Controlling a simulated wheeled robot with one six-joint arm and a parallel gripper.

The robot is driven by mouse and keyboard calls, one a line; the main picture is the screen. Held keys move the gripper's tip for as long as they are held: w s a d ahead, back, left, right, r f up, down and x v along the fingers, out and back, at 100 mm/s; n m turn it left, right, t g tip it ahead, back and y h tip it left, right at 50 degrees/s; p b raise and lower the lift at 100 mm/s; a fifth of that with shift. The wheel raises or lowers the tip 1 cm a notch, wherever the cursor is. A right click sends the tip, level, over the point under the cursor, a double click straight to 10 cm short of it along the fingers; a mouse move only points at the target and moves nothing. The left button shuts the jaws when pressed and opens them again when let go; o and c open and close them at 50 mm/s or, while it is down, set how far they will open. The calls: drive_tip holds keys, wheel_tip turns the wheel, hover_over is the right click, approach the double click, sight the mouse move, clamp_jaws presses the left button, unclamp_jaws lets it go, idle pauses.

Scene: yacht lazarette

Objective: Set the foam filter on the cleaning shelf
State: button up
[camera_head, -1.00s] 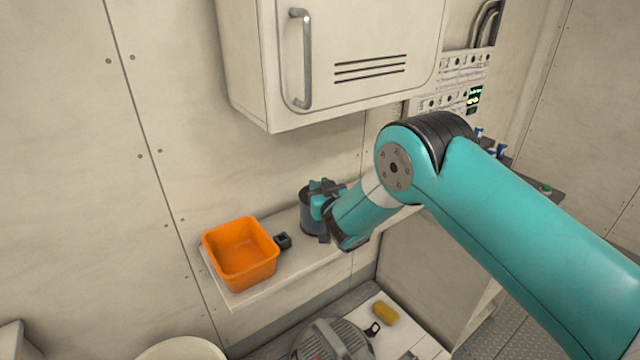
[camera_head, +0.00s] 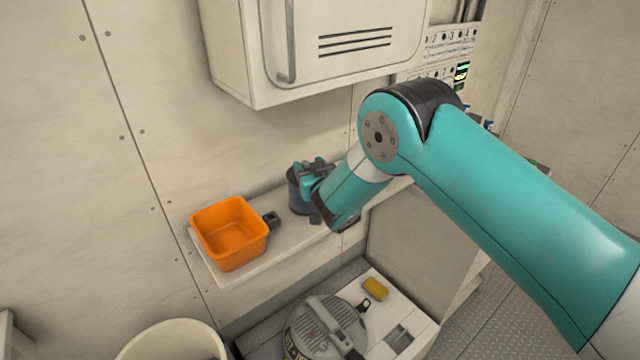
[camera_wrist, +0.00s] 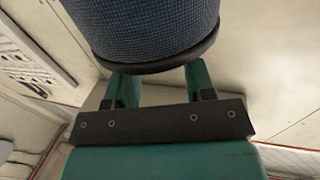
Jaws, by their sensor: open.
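The foam filter (camera_head: 298,200) is a dark blue cylinder standing upright on the pale wall shelf (camera_head: 226,275), to the right of an orange tub. In the wrist view the filter (camera_wrist: 150,28) shows a woven blue side and a dark rim, close in front of my gripper. My gripper (camera_head: 312,178) is at the filter, and its teal fingers (camera_wrist: 160,88) are open, spread either side of the filter's lower part. I cannot tell whether a finger touches it. My gripper and wrist hide part of the filter in the head view.
The orange tub (camera_head: 229,234) and a small black block (camera_head: 271,218) take up the shelf's left part. A white cabinet (camera_head: 340,45) hangs above. Below are a round grey device (camera_head: 318,325), a yellow sponge (camera_head: 375,289) and a pale bin (camera_head: 172,341).

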drive_tip(key=shift+b+v, duration=4.7)
drive_tip(key=shift+v, duration=0.65)
drive_tip(key=s+d+r+m+g+h, duration=0.35)
drive_tip(key=d+m+g+h, duration=0.2)
drive_tip(key=d, duration=0.55)
drive_tip(key=s+a+r+n+g+y, duration=0.1)
drive_tip(key=s+n+g, duration=0.3)
drive_tip(key=s, duration=1.1)
drive_tip(key=s+r+n+g+y, duration=0.3)
drive_tip(key=s+g, duration=0.4)
drive_tip(key=s, duration=0.8)
drive_tip(key=shift+s+a+r+n, duration=0.2)
drive_tip(key=shift+a+r+n, duration=0.2)
drive_tip(key=shift+r+n, duration=0.45)
